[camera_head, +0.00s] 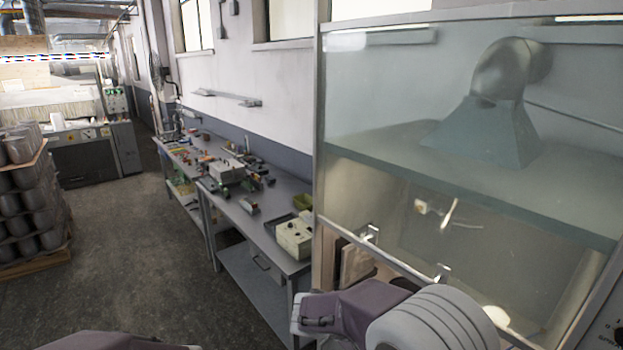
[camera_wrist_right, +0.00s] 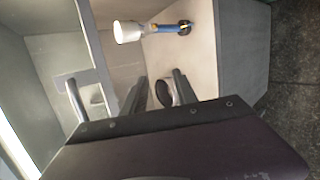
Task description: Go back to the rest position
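My right gripper (camera_wrist_right: 159,77) shows in the right wrist view with its two dark fingers apart. A small dark oval shape (camera_wrist_right: 163,93) shows between the fingers; I cannot tell what it is or how far off it lies. Nothing is seen clamped. In the head view my right arm (camera_head: 400,318) is folded at the lower right, in front of the glass-fronted hood; its gripper is not visible there. Only a small part of my left arm (camera_head: 110,341) shows at the bottom left edge, and my left gripper is out of view. No pan can be made out for certain.
The glass hood (camera_head: 470,190) stands close on the right. A metal handle (camera_wrist_right: 76,100) and a white-ended blue item (camera_wrist_right: 165,28) are near the right gripper. A cluttered workbench (camera_head: 262,225) runs along the wall. Stacked grey cylinders (camera_head: 22,195) stand left. The floor between is clear.

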